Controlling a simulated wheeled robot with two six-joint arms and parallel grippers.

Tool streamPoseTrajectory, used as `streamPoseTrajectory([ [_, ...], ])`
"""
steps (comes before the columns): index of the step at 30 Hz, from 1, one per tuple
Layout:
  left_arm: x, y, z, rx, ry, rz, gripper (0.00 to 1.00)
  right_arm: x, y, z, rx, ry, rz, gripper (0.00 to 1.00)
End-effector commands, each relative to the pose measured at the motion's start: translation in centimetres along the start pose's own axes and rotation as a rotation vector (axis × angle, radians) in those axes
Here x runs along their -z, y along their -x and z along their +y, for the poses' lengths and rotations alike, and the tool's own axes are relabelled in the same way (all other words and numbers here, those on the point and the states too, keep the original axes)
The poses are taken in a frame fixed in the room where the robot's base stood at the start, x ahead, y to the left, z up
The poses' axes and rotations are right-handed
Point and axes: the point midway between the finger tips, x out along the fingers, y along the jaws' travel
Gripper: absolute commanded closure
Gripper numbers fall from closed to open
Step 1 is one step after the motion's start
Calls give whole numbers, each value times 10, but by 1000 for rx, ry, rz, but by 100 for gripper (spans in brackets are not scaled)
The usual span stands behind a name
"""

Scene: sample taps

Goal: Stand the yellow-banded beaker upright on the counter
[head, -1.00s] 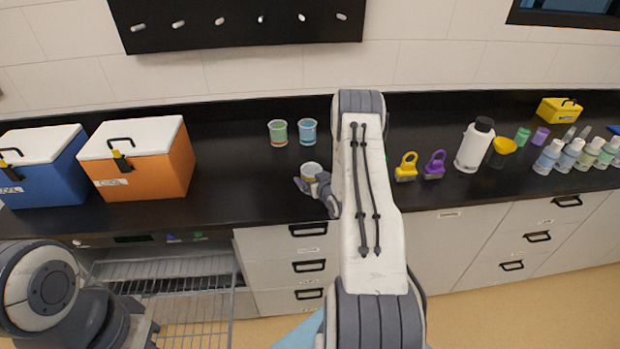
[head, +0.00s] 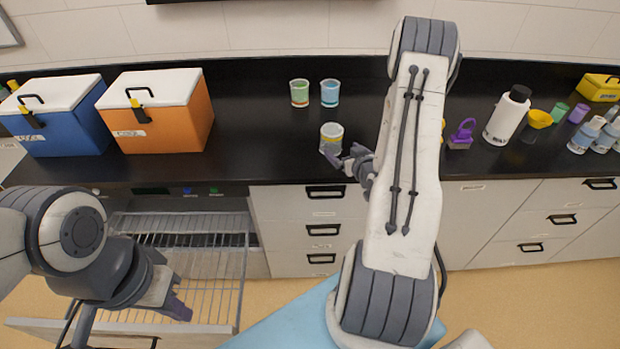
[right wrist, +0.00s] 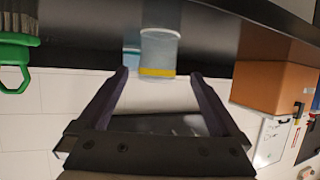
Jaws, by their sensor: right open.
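The right wrist view, which looks upside down, shows the beaker (right wrist: 159,50) just beyond and between the fingertips. My right gripper (head: 345,158) is open and empty, close in front of the beaker on its near side; its fingers (right wrist: 159,76) are spread wider than the beaker. My left gripper (head: 177,293) is low on the left, in front of the wire rack and away from the counter top; its jaw opening is not clear.
A green-banded beaker (head: 299,93) and a blue-banded beaker (head: 330,93) stand behind. An orange cooler (head: 165,125) and a blue cooler (head: 62,130) are at left. A purple-handled item (head: 462,132) and a white bottle (head: 506,116) are at right. An open wire rack (head: 200,262) juts out below.

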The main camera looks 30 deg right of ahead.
Motion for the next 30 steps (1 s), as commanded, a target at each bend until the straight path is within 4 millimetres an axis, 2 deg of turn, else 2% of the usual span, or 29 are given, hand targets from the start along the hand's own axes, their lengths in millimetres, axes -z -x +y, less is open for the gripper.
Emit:
streamPoseTrajectory([
  [4,0,0,0,0,0,0,100,2,0,-2,4,5,-3,0],
  [7,0,0,0,0,0,0,100,10,-5,-21,33,38,-42,0],
  [8,0,0,0,0,0,0,100,14,-7,-32,48,56,-65,0],
  [11,0,0,0,0,0,0,100,30,-9,-83,111,137,-171,0],
  [14,0,0,0,0,0,0,100,44,7,-148,179,230,-305,0],
  [15,0,0,0,0,0,0,100,49,19,-174,204,265,-358,0],
  [17,0,0,0,0,0,0,100,52,43,-210,241,313,-437,0],
  [18,0,0,0,0,0,0,100,53,63,-233,266,344,-489,0],
  [20,0,0,0,0,0,0,100,53,97,-264,306,391,-566,0],
  [21,0,0,0,0,0,0,100,52,123,-282,333,421,-617,0],
  [23,0,0,0,0,0,0,100,47,167,-306,384,472,-696,0],
  [24,0,0,0,0,0,0,100,43,197,-318,418,502,-748,0],
  [27,0,0,0,0,0,0,100,32,269,-334,491,581,-869,0],
  [30,0,0,0,0,0,0,100,22,325,-334,549,651,-967,0],
])
